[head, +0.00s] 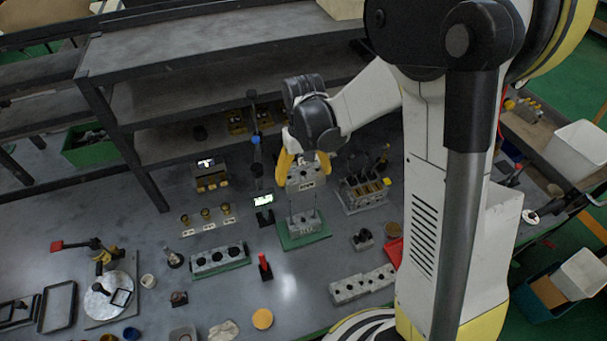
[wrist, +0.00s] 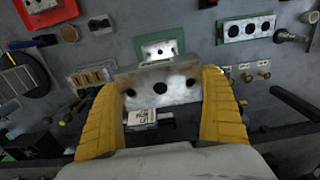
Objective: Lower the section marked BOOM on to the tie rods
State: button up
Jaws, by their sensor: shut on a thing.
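My gripper (head: 306,163) is shut on a grey metal section (head: 306,180), one yellow finger on each side. The section has a small pale label on its face, too small to read. Thin upright tie rods (head: 290,206) show in the gap between block and section. The section is apart from the block; whether the rod tips are inside its holes I cannot tell.
A block with several holes (head: 219,259) lies to the left on green. Brass-topped fittings (head: 206,216) stand behind it. A valve block with levers (head: 364,193) stands close on the right. A small lit display (head: 263,200) is near left. A shelf (head: 220,45) rises behind.

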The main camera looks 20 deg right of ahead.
jog(key=shift+f+b, duration=2.1)
jog(key=shift+f, duration=0.55)
jog(key=shift+f+b, duration=5)
jog(key=shift+f, duration=0.35)
jog(key=o, duration=1.1)
jog(key=shift+r, duration=0.15)
